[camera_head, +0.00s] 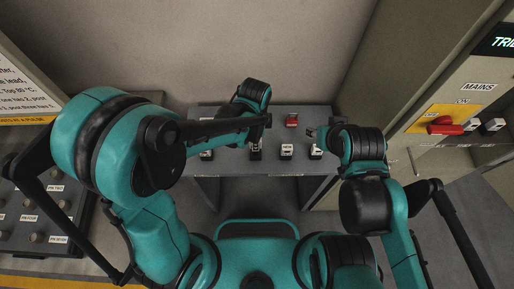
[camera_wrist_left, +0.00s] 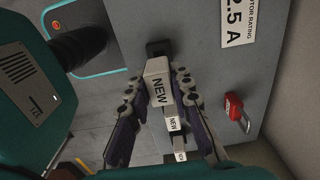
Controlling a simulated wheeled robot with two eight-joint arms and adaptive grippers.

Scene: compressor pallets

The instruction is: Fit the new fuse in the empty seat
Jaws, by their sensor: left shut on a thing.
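My left gripper (camera_wrist_left: 157,82) is shut on a white fuse (camera_wrist_left: 158,90) marked NEW, with one finger along each side. In the head view the left gripper (camera_head: 255,143) is at the front part of the grey bench, partly hidden by its own arm. A dark block (camera_wrist_left: 158,47) shows just beyond the held fuse; I cannot tell whether the two touch or whether it is a seat. Two more white pieces, one marked NEW (camera_wrist_left: 173,124), line up behind. My right gripper (camera_head: 314,133) is over the bench's right side; its jaws are too small to read.
The grey bench (camera_head: 225,113) bears white-topped pieces (camera_head: 287,150) along its front and a red padlock (camera_head: 291,120), also in the wrist view (camera_wrist_left: 233,106). A cabinet with a red MAINS switch (camera_head: 445,127) stands right. A dark panel with knobs (camera_head: 38,215) is at left.

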